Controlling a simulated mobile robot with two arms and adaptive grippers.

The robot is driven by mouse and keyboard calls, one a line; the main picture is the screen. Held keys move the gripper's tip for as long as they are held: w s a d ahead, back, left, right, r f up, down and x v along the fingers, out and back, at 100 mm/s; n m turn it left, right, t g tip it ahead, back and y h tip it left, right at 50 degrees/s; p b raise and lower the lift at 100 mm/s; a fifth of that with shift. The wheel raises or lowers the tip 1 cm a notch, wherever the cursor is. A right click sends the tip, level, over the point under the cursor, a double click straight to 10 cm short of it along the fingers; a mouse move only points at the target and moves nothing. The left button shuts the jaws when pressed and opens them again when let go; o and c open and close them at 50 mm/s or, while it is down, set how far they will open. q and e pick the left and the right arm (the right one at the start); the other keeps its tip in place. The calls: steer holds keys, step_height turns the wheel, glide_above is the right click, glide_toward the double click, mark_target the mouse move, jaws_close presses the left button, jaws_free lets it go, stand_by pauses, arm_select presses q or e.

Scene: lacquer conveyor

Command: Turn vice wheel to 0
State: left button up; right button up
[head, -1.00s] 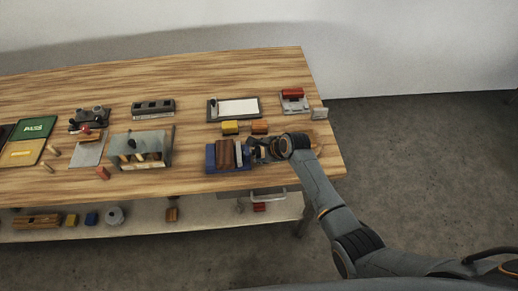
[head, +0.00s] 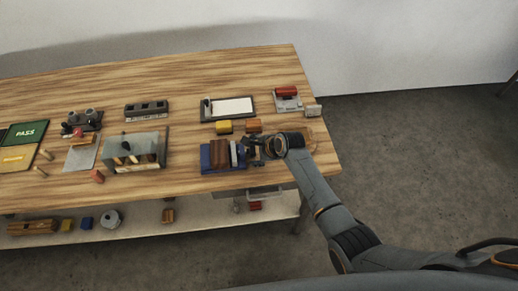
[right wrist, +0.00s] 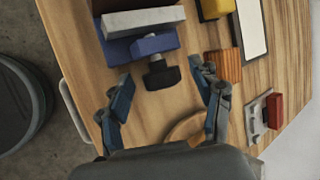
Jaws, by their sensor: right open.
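The blue vice (head: 207,158) stands near the front right of the table, with a brown block (head: 219,153) and a pale grey jaw plate (head: 234,153) on it. In the right wrist view, the vice's blue end (right wrist: 153,44) carries a dark knob-like wheel (right wrist: 161,74). My right gripper (right wrist: 162,76) is open, with one finger on each side of the wheel and visible gaps to both. It also shows at the right of the vice in the head view (head: 256,148). No number or mark is readable on the wheel. My left gripper is out of view.
Yellow (head: 224,127) and orange (head: 254,125) blocks lie just behind the vice. A framed white panel (head: 231,106) and a red-topped device (head: 287,98) stand farther back. The table's right edge is close to my arm.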

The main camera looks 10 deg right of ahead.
steer(key=v, duration=1.1)
steer(key=shift+s+r, duration=0.2)
steer(key=shift+r, duration=0.05)
steer(key=shift+d, duration=0.1)
